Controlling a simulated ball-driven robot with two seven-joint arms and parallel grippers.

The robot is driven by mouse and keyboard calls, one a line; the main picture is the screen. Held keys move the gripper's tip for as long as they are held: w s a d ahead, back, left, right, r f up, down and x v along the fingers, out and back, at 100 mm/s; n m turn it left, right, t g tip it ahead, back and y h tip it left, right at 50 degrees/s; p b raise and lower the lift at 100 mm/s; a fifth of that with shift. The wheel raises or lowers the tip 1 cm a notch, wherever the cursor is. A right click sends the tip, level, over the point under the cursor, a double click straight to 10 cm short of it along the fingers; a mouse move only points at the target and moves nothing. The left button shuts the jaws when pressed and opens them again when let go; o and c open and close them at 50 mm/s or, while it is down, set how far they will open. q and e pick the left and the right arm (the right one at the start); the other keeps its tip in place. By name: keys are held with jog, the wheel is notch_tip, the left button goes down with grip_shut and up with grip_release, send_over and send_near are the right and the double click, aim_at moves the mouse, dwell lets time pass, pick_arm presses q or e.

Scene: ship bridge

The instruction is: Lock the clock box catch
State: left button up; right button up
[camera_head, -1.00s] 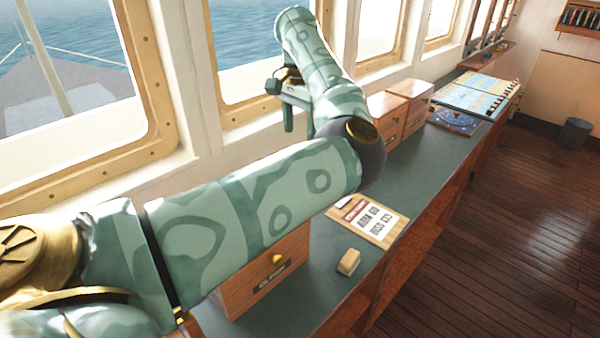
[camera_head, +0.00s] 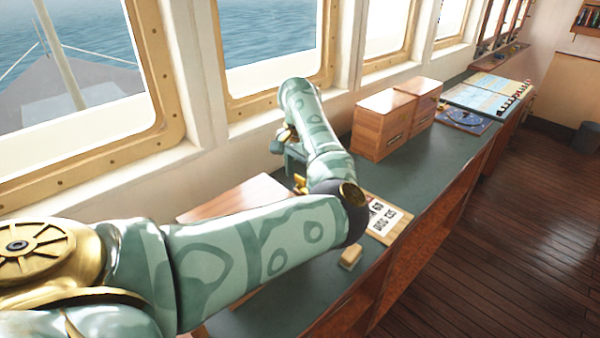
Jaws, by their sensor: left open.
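A wooden box (camera_head: 232,196) stands on the green counter behind my left arm. Only its top and part of its edge show; my arm hides its front, so no catch on it can be made out. Two more wooden boxes, the nearer (camera_head: 378,130) and the farther (camera_head: 424,98), stand further along the counter; their small labels are too small to read. My left gripper (camera_head: 288,158) is open and empty, hanging pointing down near the far right end of the near box, partly hidden by my forearm. I cannot tell whether it touches anything. My right gripper is out of view.
A small tan block (camera_head: 350,257) and a card with dark print (camera_head: 384,219) lie near the counter's front edge. A blue chart (camera_head: 464,121) and a larger board (camera_head: 487,92) lie beyond the boxes. Windows line the left. The counter (camera_head: 420,160) right of the boxes is clear.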

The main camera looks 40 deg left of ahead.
pick_arm(q)
jog(key=c, duration=1)
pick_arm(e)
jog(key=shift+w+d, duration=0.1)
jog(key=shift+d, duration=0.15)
pick_arm(q)
jog(key=shift+m, duration=0.3)
jog(key=m, duration=0.3)
jog(key=shift+r+m, duration=0.1)
jog(key=shift+m, duration=0.3)
jog(key=m+p, duration=0.1)
jog(key=m, duration=0.3)
jog(key=m+p, duration=0.2)
jog(key=m, duration=0.3)
jog(key=shift+r+m, duration=0.1)
jog(key=shift+m, duration=0.3)
jog(key=shift+m+p, duration=0.7)
jog(key=shift+m, duration=1.1)
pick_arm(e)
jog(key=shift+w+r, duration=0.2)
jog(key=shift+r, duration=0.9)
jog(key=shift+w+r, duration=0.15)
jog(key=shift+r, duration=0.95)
